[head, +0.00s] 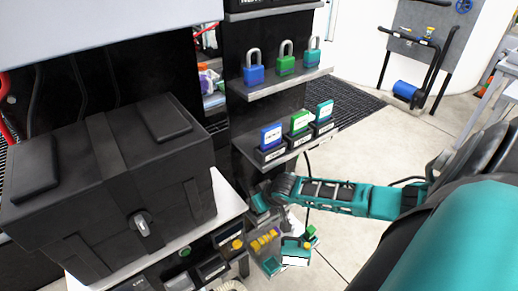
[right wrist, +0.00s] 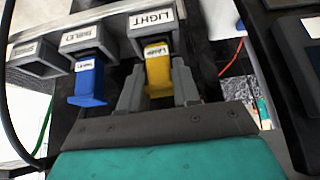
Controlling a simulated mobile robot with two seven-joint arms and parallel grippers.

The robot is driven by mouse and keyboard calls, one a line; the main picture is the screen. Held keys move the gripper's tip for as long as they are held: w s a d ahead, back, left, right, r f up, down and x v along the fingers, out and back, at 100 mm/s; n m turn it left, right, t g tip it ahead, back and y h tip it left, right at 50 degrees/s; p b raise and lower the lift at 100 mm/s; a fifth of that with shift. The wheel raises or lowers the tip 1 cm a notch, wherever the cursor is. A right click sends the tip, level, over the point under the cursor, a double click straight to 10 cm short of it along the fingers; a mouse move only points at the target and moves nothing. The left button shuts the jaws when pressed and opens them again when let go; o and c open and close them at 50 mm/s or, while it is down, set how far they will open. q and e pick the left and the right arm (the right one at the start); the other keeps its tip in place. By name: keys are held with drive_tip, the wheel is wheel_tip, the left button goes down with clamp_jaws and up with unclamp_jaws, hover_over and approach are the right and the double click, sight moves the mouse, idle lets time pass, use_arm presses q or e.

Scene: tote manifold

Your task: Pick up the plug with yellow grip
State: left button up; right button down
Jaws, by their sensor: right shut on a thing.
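The plug with yellow grip (right wrist: 158,68) is in the right wrist view, below a grey socket block (right wrist: 152,22) labelled LIGHT. Its upper end meets the block. I cannot tell how deep it sits. My right gripper (right wrist: 158,85) is shut on the yellow grip, one grey finger on each side. In the head view my right gripper (head: 262,197) is at the rack's front edge, below the lower shelf, and I cannot make out the plug there. My left gripper is not in view.
A plug with blue grip (right wrist: 90,82) hangs close to the left under its own labelled block (right wrist: 85,40). Another block (right wrist: 35,58) is further left. In the head view, a large black case (head: 110,180) stands left, and padlocks (head: 254,72) sit on the upper shelf (head: 275,88).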

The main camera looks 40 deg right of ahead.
drive_tip(key=shift+r, duration=0.1)
wheel_tip(320, 180, up, 4)
drive_tip(key=shift+f+p, duration=0.1)
drive_tip(key=shift+p, duration=0.45)
drive_tip(key=s+a+p, duration=0.1)
drive_tip(key=s+a, duration=0.1)
drive_tip(key=s, duration=1.6)
drive_tip(key=shift+f, duration=0.25)
drive_tip(key=shift+r, duration=1.75)
drive_tip(key=shift+w, duration=0.1)
